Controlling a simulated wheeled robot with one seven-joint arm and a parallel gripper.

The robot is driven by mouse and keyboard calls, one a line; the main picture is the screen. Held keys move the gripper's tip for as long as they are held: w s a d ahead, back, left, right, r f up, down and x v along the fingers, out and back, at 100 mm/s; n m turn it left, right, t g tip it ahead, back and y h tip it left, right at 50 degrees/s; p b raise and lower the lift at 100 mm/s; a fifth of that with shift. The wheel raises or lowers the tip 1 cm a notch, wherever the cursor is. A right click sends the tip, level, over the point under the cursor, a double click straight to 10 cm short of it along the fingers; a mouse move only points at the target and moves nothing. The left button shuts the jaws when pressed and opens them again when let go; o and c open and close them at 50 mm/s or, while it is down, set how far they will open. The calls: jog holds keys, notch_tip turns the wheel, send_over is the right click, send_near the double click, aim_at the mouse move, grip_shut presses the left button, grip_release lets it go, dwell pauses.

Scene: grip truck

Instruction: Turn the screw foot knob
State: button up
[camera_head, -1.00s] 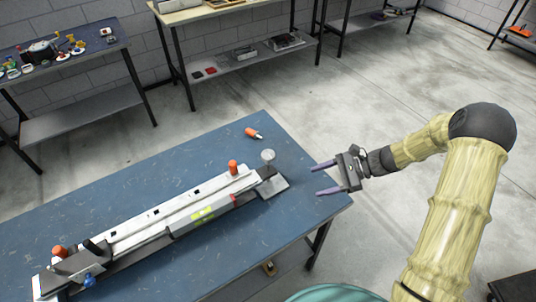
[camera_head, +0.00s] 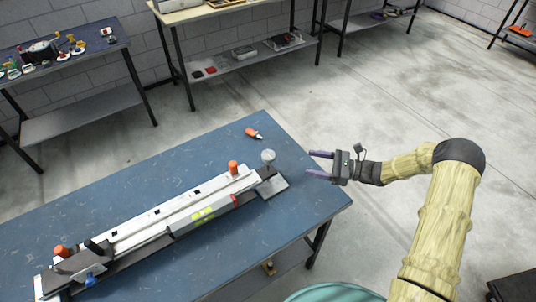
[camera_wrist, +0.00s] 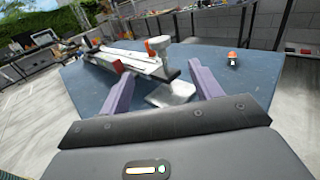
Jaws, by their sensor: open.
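The screw foot knob (camera_head: 268,156) is a grey round disc on a short stem at the right end of the long grip truck (camera_head: 180,207), which lies across the blue table. In the wrist view the knob (camera_wrist: 189,50) stands upright beyond my fingers, between their tips in the picture. A flat metal foot plate (camera_head: 273,188) lies under that end, and it shows in the wrist view too (camera_wrist: 170,93). My gripper (camera_head: 319,164) is open and empty, its purple fingers pointing left toward the knob. It is to the right of the knob and apart from it.
An orange-capped item (camera_head: 253,133) lies on the blue table (camera_head: 115,190) behind the knob. An orange knob (camera_head: 233,167) stands on the truck near that end. The table's right end, under my gripper, is clear. Other workbenches (camera_head: 60,48) stand along the wall.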

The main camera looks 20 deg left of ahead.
aim_at(268, 154)
jog(key=a+p, duration=0.1)
jog(key=a, duration=0.4)
jog(key=a+p, duration=0.1)
jog(key=a, duration=0.4)
jog(key=s+a+p, duration=0.1)
jog(key=a+p, duration=0.1)
jog(key=a, duration=0.3)
jog(key=shift+s+a, duration=0.1)
jog(key=shift+a, duration=0.25)
jog(key=c, duration=1)
